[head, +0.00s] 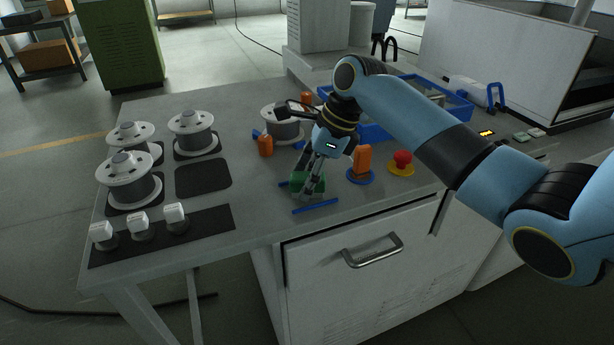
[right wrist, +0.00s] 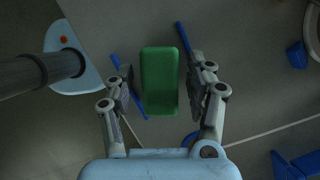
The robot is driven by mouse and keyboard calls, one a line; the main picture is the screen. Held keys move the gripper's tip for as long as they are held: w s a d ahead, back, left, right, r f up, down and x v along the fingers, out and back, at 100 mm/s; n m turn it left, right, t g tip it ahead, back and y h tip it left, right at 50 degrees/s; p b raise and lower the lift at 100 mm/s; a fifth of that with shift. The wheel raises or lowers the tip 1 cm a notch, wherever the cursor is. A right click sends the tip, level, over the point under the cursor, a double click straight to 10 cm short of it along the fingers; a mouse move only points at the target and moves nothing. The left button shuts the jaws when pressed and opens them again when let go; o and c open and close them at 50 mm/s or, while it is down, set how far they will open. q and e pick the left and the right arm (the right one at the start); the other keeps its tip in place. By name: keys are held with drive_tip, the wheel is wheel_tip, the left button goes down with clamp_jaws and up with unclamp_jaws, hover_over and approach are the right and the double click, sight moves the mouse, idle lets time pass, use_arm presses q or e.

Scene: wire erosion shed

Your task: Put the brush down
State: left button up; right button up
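The brush, seen as a green block (head: 311,184), is at the worktop near its front edge, between two blue strips (head: 316,207). In the right wrist view the green brush (right wrist: 160,80) lies lengthwise between the fingers. My right gripper (head: 311,184) points down around it. Its fingers (right wrist: 160,90) stand on both sides, with a narrow gap showing between each finger and the brush. The underside of the brush is hidden, and the fingers cover part of it in the head view. My left gripper is not in view.
An orange-handled item on a blue base (head: 361,176) and a red stop button (head: 402,160) stand just right of the gripper. Spools (head: 132,180) and white-topped knobs (head: 140,227) occupy the left. A blue tray (head: 459,108) is behind. An empty dark pad (head: 203,178) is left.

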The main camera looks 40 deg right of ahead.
drive_tip(key=v, duration=1.2)
drive_tip(key=shift+r, duration=0.1)
